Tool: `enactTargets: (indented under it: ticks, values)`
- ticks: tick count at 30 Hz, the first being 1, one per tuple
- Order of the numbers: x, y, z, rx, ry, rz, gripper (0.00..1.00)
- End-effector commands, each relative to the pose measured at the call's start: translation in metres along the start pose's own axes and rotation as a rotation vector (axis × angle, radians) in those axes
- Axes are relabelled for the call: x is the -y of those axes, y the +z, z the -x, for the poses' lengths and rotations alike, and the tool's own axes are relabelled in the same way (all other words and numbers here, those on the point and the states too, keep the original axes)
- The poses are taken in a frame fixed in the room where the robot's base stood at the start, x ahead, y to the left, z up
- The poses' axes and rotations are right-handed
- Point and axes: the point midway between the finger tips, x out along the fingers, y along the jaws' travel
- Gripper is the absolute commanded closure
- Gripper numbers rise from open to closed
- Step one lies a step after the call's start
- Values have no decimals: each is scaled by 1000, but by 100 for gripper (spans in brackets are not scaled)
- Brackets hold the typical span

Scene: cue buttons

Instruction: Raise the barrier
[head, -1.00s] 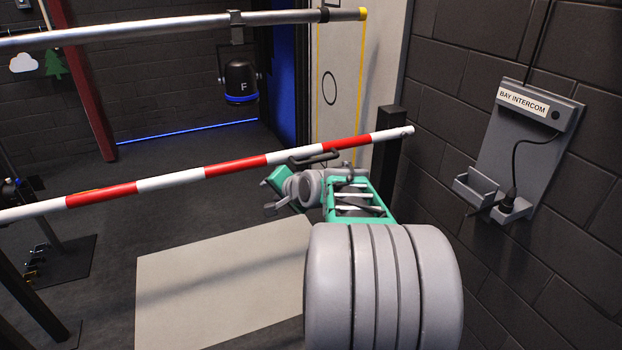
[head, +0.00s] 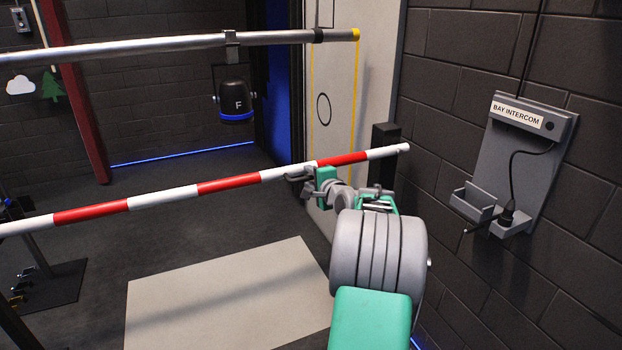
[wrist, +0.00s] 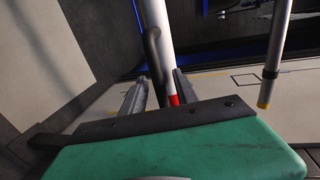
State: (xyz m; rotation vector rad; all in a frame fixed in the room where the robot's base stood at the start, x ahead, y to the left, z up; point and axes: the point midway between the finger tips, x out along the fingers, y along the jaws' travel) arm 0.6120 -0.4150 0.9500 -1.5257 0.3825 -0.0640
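The barrier is a red-and-white striped pole (head: 228,186) that runs across the head view, nearly level and rising slightly to the right. A dark handle (head: 293,177) sits on its white part near the right end; it also shows in the wrist view (wrist: 153,55). My gripper (head: 304,188) is at the pole beside this handle. In the wrist view its two fingers (wrist: 158,95) stand apart, with the pole and handle showing between them. I cannot tell whether the fingers touch the handle, and the green gripper body hides part of the view.
A grey metal beam (head: 170,46) runs above the pole, with a black lamp marked F (head: 237,100) hanging from it. A dark post (head: 384,155) stands behind the pole's right end. A bay intercom panel (head: 520,160) is on the right wall. A pale floor plate (head: 225,290) lies below.

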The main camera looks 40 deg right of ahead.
Motion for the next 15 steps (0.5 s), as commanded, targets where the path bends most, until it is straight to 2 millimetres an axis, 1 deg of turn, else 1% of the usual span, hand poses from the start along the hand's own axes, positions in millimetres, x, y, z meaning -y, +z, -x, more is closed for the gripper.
enactTargets:
  ticks: [1, 12, 14, 15]
  values:
    - [0, 0, 0, 0, 0, 0, 65]
    - [0, 0, 0, 0, 1, 0, 95]
    - [0, 0, 0, 0, 1, 0, 100]
    - [0, 0, 0, 0, 1, 0, 100]
